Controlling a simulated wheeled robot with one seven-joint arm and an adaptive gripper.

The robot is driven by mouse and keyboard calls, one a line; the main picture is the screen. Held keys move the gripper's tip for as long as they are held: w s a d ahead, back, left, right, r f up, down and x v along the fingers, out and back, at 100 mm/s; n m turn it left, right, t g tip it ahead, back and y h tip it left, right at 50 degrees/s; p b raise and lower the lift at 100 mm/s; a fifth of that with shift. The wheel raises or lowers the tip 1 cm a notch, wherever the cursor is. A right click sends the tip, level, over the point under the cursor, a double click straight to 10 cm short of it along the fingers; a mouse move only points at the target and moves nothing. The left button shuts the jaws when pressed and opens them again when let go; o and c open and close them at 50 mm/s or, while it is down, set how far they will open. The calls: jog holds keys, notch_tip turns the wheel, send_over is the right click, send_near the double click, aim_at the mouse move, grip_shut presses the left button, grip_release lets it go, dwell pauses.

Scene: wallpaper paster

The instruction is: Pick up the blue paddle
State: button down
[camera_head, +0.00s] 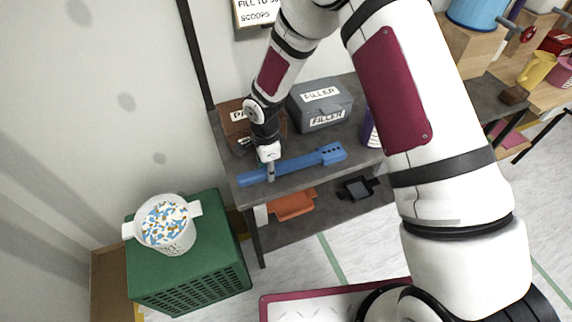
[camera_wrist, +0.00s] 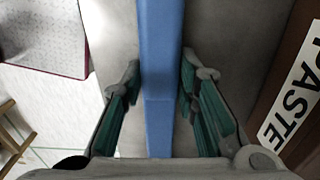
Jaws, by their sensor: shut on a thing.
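The blue paddle (camera_head: 305,161) is long and flat, with dark holes at its wider right end. It lies along the front of the grey table top (camera_head: 356,148); I cannot tell whether it rests there or is just above it. My gripper (camera_head: 270,175) points down at the paddle's left part. In the wrist view the paddle (camera_wrist: 161,60) runs up the middle between the two green-padded fingers of my gripper (camera_wrist: 161,85), one on each side. My gripper is shut on it. The exact contact at the fingertips is hard to see.
A brown paste box (camera_head: 234,125) and a grey filler box (camera_head: 322,104) stand behind the paddle. A purple container (camera_head: 369,130) is partly hidden by my arm. An orange tray (camera_head: 292,205) sits on the lower shelf. A white bucket (camera_head: 168,226) stands on a green crate (camera_head: 190,280).

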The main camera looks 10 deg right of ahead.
jog(key=shift+r, duration=0.1)
jog(key=shift+r, duration=0.8)
jog(key=shift+s+r+b, duration=0.15)
jog(key=shift+r, duration=0.35)
jog(key=shift+s+r+b, duration=0.15)
jog(key=shift+r, duration=0.35)
jog(key=s+d+r, duration=0.1)
jog(key=s+d, duration=0.2)
jog(key=s, duration=1.2)
jog(key=shift+r, duration=0.15)
jog(key=shift+s+a, duration=0.1)
jog(key=c, duration=1.9)
grip_release()
jog(key=c, duration=0.5)
